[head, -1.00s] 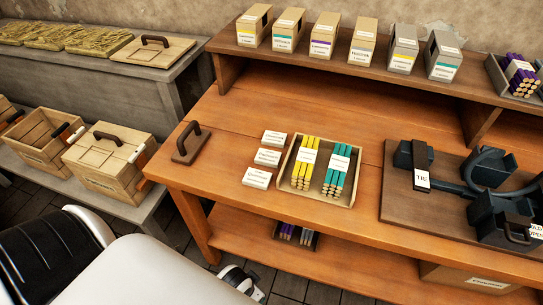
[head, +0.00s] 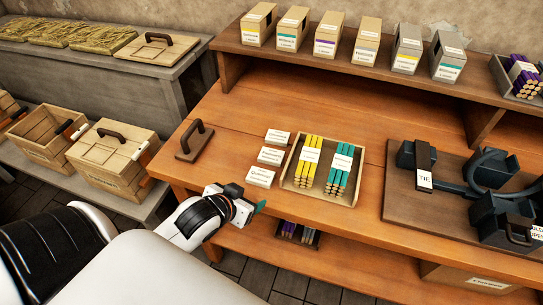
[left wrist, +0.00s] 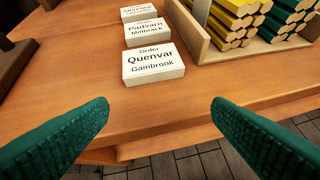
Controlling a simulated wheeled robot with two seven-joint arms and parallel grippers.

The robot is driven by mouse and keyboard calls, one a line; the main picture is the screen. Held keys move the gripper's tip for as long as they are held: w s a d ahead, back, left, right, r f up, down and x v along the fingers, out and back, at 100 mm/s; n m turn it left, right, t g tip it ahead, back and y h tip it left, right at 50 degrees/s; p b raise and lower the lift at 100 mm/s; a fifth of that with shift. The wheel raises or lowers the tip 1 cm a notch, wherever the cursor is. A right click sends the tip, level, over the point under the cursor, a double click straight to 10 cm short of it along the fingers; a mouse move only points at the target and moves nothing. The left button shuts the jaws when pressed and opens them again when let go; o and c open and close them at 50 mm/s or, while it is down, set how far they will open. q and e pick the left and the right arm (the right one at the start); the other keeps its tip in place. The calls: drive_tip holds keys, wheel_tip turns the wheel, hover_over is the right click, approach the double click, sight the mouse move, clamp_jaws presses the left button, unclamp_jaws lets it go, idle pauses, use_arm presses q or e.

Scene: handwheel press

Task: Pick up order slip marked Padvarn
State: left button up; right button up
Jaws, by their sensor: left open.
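Three white order slips lie in a column on the table, left of the pencil tray. In the left wrist view the middle one (left wrist: 147,31) reads "Padvarn Millbrack"; it also shows in the head view (head: 271,156). The nearest slip (left wrist: 153,63) reads "Quenvar Gambrook". My left gripper (head: 250,207) is at the table's front edge, short of the nearest slip. Its green fingers (left wrist: 161,125) are wide apart with nothing between them. My right gripper is not in view.
A wooden tray (head: 317,194) with yellow and teal pencil bundles stands right of the slips. A dark block with a handle (head: 194,140) is left of them. The press (head: 490,200) is at the right. Boxes line the back shelf.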

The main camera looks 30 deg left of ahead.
use_arm(q)
drive_tip(key=w+a+r+t, duration=0.1)
drive_tip(key=w, duration=0.1)
drive_tip(key=w+a+r+t, duration=0.1)
drive_tip(key=w+r, duration=0.1)
drive_tip(key=shift+a+r, duration=0.2)
approach(270, 157)
drive_tip(key=x, duration=0.2)
drive_tip(key=shift+w+f, duration=0.2)
drive_tip(key=shift+f, duration=0.1)
drive_tip(key=x, duration=0.5)
drive_tip(key=shift+w+p, duration=0.35)
drive_tip(key=shift+p, duration=0.05)
drive_tip(key=c, duration=0.6)
